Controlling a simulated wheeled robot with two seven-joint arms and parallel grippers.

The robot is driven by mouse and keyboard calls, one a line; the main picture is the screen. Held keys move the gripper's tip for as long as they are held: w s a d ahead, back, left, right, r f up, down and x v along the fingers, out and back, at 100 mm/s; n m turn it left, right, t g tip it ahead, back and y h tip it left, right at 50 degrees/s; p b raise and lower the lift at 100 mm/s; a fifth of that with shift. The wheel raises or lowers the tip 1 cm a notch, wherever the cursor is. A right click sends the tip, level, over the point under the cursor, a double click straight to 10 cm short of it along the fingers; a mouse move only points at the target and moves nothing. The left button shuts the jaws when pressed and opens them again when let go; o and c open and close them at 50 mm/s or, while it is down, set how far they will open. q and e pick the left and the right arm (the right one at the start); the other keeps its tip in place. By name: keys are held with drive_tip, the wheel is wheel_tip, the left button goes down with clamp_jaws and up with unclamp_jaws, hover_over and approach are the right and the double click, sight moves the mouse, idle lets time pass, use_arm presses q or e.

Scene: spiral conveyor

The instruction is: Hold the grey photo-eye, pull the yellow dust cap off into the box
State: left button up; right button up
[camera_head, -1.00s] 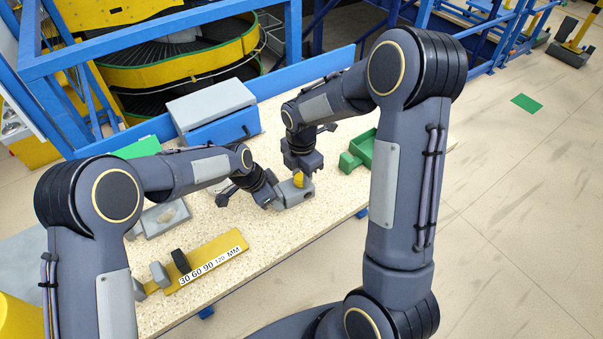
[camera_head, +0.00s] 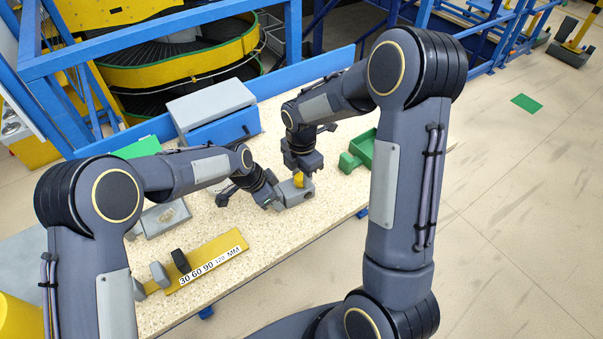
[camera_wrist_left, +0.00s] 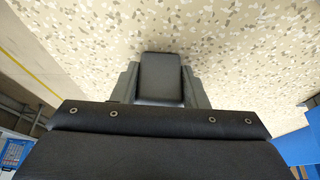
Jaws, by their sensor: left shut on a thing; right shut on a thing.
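The grey photo-eye (camera_head: 293,195) is held just above or on the speckled bench top in the head view; I cannot tell which. My left gripper (camera_head: 274,199) is shut on it from the left. In the left wrist view a dark block (camera_wrist_left: 161,77) sits between the left jaws. The yellow dust cap (camera_head: 299,180) is at the photo-eye's upper end. My right gripper (camera_head: 302,168) comes down from above, shut on the cap, partly hiding it. Whether cap and photo-eye still touch is unclear. A green open box (camera_head: 361,150) stands to the right of the right gripper.
A blue box with a grey lid (camera_head: 213,108) stands at the back of the bench. A yellow ruler plate (camera_head: 215,258) with small blocks lies front left. A grey tray (camera_head: 166,217) is at left. Bare bench (camera_head: 285,235) lies in front of the grippers.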

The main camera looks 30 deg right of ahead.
sight(301, 176)
drive_tip(key=o, duration=0.3)
drive_tip(key=c, duration=0.4)
use_arm(q)
drive_tip(key=shift+f, duration=0.15)
use_arm(e)
drive_tip(key=shift+r, duration=1.55)
drive_tip(key=shift+c, duration=0.2)
use_arm(q)
drive_tip(key=shift+a, duration=0.1)
use_arm(e)
drive_tip(key=shift+r, duration=2)
use_arm(q)
drive_tip(key=shift+s, duration=0.1)
use_arm(e)
drive_tip(key=shift+d, duration=0.1)
